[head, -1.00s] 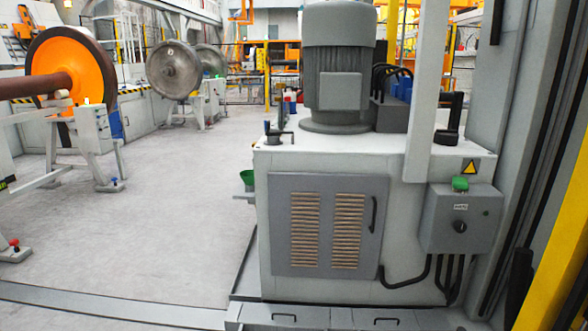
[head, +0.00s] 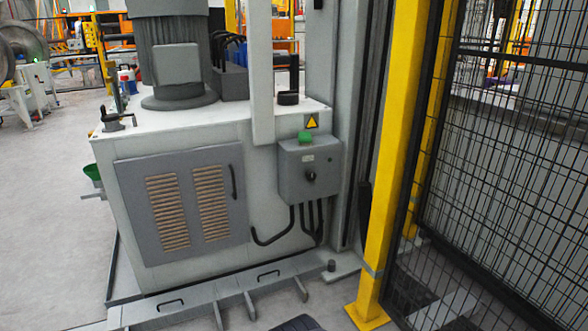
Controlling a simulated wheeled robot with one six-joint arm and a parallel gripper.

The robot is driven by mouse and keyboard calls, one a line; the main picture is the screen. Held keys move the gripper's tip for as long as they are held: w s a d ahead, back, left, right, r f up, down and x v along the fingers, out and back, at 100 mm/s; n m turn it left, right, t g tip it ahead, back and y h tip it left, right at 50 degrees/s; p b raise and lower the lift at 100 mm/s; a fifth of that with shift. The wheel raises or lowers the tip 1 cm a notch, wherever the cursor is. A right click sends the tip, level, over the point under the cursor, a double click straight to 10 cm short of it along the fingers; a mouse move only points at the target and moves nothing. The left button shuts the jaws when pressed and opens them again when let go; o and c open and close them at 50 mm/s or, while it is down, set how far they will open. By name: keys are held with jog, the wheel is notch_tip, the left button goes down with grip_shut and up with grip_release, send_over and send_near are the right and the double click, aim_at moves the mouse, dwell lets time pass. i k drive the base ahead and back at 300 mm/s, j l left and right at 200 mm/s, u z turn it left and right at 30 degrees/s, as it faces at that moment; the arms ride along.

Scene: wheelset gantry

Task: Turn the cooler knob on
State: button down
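The black rotary knob (head: 310,175) sits on the front of a small grey control box (head: 296,185). The box has a green button or lamp (head: 305,137) on top and a small label above the knob. It is mounted on the right end of a white cabinet (head: 262,217), below a yellow warning triangle. The knob's pointer position is too small to read. My gripper is not in view.
A yellow post (head: 398,150) and black mesh fence (head: 500,150) stand right of the cabinet. A low grey plinth (head: 215,290) runs along its front. Black cables hang under the box. Open floor (head: 50,200) lies at left.

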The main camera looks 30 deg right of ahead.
aim_at(310, 175)
jog(key=i+l+u, duration=0.2)
jog(key=i+l, duration=0.25)
jog(key=i+l+u, duration=0.15)
jog(key=i+l, duration=0.3)
jog(key=l, duration=0.15)
